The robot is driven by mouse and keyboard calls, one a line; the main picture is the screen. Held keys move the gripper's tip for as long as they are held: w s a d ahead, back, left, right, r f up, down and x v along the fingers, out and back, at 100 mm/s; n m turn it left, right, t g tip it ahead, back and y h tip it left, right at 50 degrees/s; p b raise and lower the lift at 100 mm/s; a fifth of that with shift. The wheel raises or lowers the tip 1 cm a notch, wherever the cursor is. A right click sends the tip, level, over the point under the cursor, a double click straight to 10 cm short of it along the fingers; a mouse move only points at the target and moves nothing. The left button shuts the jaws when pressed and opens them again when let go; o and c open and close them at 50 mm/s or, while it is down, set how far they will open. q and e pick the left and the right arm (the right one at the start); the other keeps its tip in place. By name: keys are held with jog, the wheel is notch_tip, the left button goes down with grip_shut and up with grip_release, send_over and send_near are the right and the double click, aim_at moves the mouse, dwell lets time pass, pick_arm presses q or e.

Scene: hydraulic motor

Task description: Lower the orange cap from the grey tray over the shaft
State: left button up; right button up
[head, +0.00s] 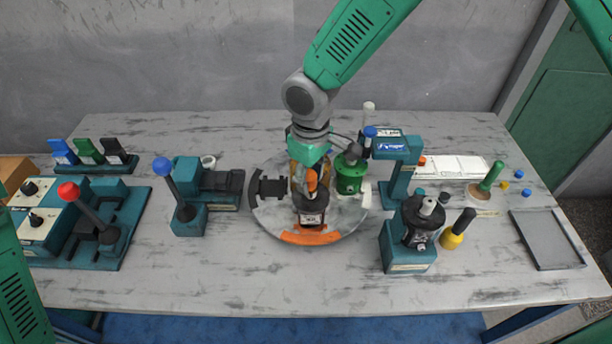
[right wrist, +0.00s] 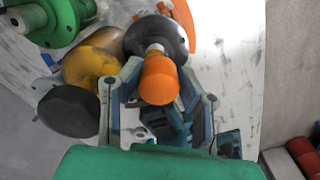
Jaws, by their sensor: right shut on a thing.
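My right gripper (head: 312,188) points down over the round grey turntable and is shut on the orange cap (head: 312,179). In the right wrist view the cap (right wrist: 160,82) sits between the two fingers (right wrist: 160,95). It lines up with a brass-coloured shaft (right wrist: 155,49) on a dark round motor part (right wrist: 157,38); how far it covers the shaft I cannot tell. In the head view the gripper hides much of the amber and black motor (head: 312,208). The grey tray (head: 548,240) at the right looks empty. My left gripper is out of view.
The turntable (head: 268,220) carries a green part (head: 350,176) close right of the gripper and an orange segment (head: 310,238) in front. A teal press stand (head: 398,175) and a black pump on a teal block (head: 408,258) stand to the right. Lever units stand left.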

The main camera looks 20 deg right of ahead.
jog(key=shift+d+f, duration=0.4)
jog(key=shift+d, duration=0.2)
jog(key=o, duration=0.8)
jog(key=shift+o, duration=0.5)
jog(key=shift+a, duration=0.35)
jog(key=o, duration=0.4)
jog(key=shift+a+r, duration=0.1)
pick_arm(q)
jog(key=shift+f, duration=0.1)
